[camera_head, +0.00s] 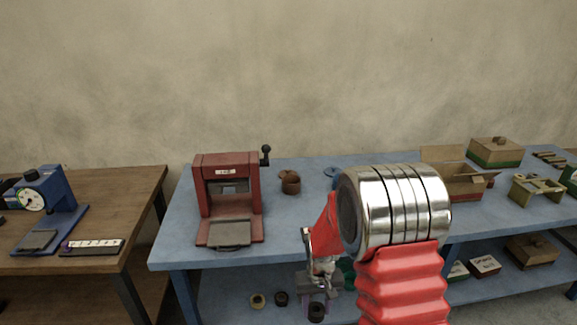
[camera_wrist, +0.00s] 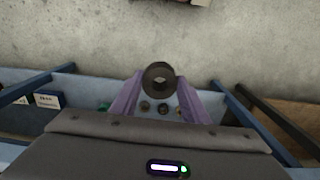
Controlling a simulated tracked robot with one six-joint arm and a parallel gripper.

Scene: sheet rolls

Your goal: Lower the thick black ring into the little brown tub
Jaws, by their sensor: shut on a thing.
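My gripper (camera_head: 317,299) has purple fingers and hangs in front of the blue table, below its top in the head view. It is shut on a thick black ring (camera_head: 316,313). The little brown tub (camera_head: 291,187) stands upright on the blue tabletop, right of the red press and well apart from my gripper. The inside of the tub is too small to make out.
A red press (camera_head: 228,200) stands left of the tub; a small brown disc (camera_head: 286,172) lies behind the tub. Other rings (camera_head: 258,301) lie on the lower shelf. An open cardboard box (camera_head: 455,182) stands at right. My red arm covers the table's middle.

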